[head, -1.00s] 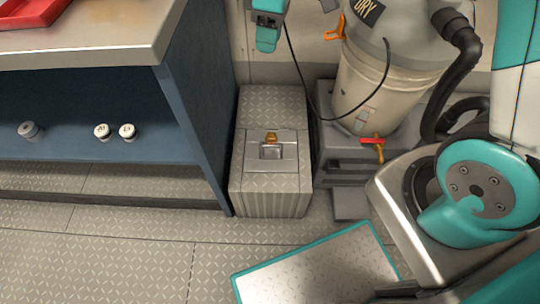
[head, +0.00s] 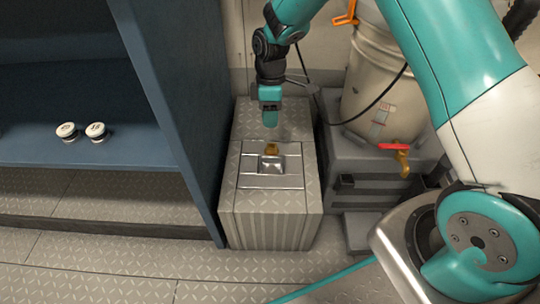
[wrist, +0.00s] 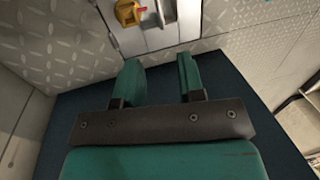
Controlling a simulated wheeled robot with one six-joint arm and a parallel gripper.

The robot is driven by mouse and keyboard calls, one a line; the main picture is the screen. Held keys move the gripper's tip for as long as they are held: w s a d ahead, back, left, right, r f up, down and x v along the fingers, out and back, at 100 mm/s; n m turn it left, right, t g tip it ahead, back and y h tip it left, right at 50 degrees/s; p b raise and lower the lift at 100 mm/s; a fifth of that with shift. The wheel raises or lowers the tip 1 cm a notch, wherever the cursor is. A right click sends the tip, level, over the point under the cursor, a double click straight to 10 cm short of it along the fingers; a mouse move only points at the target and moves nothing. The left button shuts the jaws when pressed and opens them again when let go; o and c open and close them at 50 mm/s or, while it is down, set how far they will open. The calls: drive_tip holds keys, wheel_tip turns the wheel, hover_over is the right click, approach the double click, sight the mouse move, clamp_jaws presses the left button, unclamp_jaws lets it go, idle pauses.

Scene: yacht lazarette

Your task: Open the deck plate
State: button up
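The deck plate (head: 254,181) is a grey metal panel set in the top of a tread-patterned box (head: 248,120). It lies flat and looks closed. A recessed pull (head: 271,165) sits in its middle, with a small brass-coloured latch (head: 271,149) just behind it. My gripper (head: 270,118) is above the back part of the box, behind the latch, touching nothing that I can see. In the wrist view my gripper (wrist: 160,78) has its two teal fingers apart and empty. The latch (wrist: 127,12) and part of the plate (wrist: 130,40) show beyond the fingertips.
A blue cabinet (head: 185,110) stands close on the left, with two white-topped jars (head: 81,131) on its shelf. A beige drum (head: 378,85) with a red-handled tap (head: 396,147) stands on the right. Tread-patterned floor (head: 130,265) is open in front.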

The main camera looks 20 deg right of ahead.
drive_tip(key=b, duration=0.5)
approach(270, 151)
drive_tip(key=s+f, duration=0.1)
drive_tip(key=f, duration=0.1)
drive_tip(key=s+a+f, duration=0.1)
drive_tip(key=s+f, duration=0.2)
drive_tip(key=f, duration=0.1)
drive_tip(key=shift+s+a+f, duration=0.15)
drive_tip(key=shift+s+a, duration=0.15)
drive_tip(key=shift+a, duration=0.05)
clamp_jaws()
